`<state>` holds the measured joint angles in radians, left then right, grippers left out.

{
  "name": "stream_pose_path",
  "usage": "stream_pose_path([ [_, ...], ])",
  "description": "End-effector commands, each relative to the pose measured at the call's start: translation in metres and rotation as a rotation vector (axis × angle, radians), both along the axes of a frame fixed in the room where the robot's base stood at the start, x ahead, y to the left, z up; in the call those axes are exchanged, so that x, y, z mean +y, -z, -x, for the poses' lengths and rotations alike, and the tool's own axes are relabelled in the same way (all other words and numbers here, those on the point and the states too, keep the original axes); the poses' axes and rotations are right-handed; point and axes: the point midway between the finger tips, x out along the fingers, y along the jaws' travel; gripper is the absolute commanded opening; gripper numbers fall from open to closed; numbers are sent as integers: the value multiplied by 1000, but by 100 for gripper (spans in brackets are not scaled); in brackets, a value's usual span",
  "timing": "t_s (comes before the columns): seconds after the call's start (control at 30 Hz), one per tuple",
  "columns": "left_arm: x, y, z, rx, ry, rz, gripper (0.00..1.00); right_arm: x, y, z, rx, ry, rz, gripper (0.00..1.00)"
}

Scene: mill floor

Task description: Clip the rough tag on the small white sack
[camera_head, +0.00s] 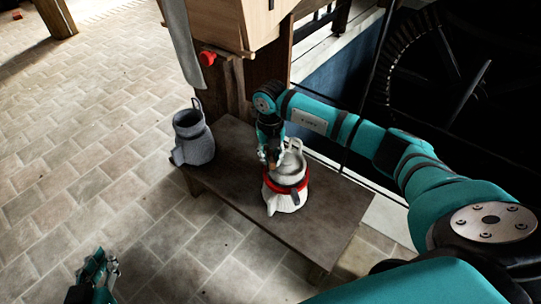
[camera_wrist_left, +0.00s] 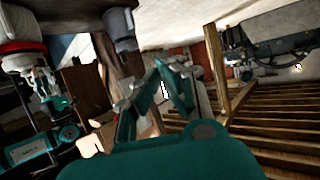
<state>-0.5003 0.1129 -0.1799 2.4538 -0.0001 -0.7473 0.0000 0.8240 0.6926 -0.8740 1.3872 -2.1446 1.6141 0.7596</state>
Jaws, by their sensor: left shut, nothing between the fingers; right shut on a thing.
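The small white sack (camera_head: 287,200) with a red band stands on the dark bench. It also shows upside down at the upper left of the left wrist view (camera_wrist_left: 20,28). My right gripper (camera_head: 271,158) is at the sack's upper left, close against its neck. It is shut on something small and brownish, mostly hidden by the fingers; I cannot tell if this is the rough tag. My right gripper also shows in the left wrist view (camera_wrist_left: 42,84). My left gripper (camera_head: 104,268) is shut and empty, low over the floor at the lower left, away from the bench.
The bench (camera_head: 235,150) has bare top around the white sack. A wooden chute (camera_head: 235,22) with a red knob (camera_head: 207,58) hangs behind it. A dark wheel (camera_head: 430,60) is at the back right. The left floor is clear.

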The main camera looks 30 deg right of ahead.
Motion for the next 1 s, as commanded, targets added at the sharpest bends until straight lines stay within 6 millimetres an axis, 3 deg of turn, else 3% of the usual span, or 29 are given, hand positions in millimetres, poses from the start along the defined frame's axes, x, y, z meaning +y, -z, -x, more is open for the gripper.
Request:
stream_pose_path([
  [0.47,-4,-14,-7,-84,6,20,0,0,7,0,0,0,-1,0],
  [0.93,-4,-14,-7,-85,7,20,0,0,6,0,0,0,0,0],
  [0.97,-4,-14,-7,-84,7,20,0,0,6,0,0,0,0,20],
  [1.0,-4,-14,-7,-84,7,20,0,0,6,0,0,0,0,25],
])
